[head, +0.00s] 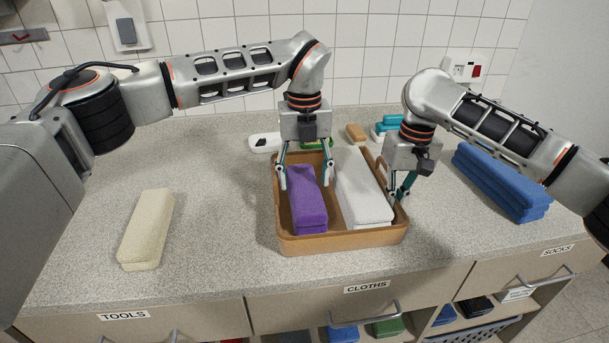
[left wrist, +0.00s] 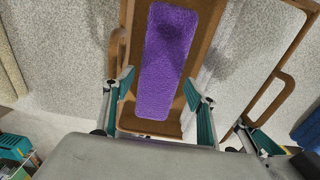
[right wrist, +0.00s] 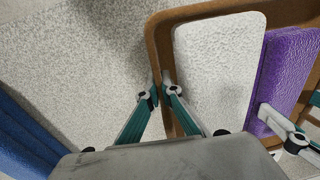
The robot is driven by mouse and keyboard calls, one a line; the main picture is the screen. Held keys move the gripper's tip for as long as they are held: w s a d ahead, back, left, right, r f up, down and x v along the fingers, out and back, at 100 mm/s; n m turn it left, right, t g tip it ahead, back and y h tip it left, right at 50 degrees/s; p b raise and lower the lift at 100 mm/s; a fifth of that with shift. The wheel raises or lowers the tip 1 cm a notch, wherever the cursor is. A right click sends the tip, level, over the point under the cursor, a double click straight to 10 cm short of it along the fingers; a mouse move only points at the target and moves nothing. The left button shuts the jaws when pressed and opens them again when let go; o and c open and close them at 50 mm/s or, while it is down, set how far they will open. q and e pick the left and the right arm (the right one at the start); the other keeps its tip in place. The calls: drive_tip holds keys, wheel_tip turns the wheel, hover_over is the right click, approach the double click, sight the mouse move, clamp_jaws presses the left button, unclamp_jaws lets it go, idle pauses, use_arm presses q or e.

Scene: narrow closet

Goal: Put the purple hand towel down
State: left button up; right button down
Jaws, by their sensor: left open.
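The purple hand towel (head: 307,202) is a folded stack lying in the left half of the brown tray (head: 345,240). It also shows in the left wrist view (left wrist: 168,60). My left gripper (head: 305,184) is open, its fingers on either side of the towel and apart from it. A white folded towel (head: 362,190) lies beside it in the tray's right half, also seen in the right wrist view (right wrist: 215,75). My right gripper (head: 398,198) is at the tray's right side, its fingertips close together on the wall; the right wrist view (right wrist: 160,92) shows one on each side.
A cream towel (head: 147,228) lies on the counter at left, and a blue towel stack (head: 502,182) at right. Behind the tray are a white dish (head: 264,143), a brown brush (head: 356,133) and teal items (head: 388,124). The counter between the cream towel and tray is clear.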

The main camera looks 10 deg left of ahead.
sight(304, 187)
use_arm(q)
wheel_tip(304, 187, up, 13)
drive_tip(key=shift+r, duration=0.15)
idle(0.4)
use_arm(e)
drive_tip(key=c, duration=2.2)
unclamp_jaws()
drive_tip(key=shift+r, duration=0.15)
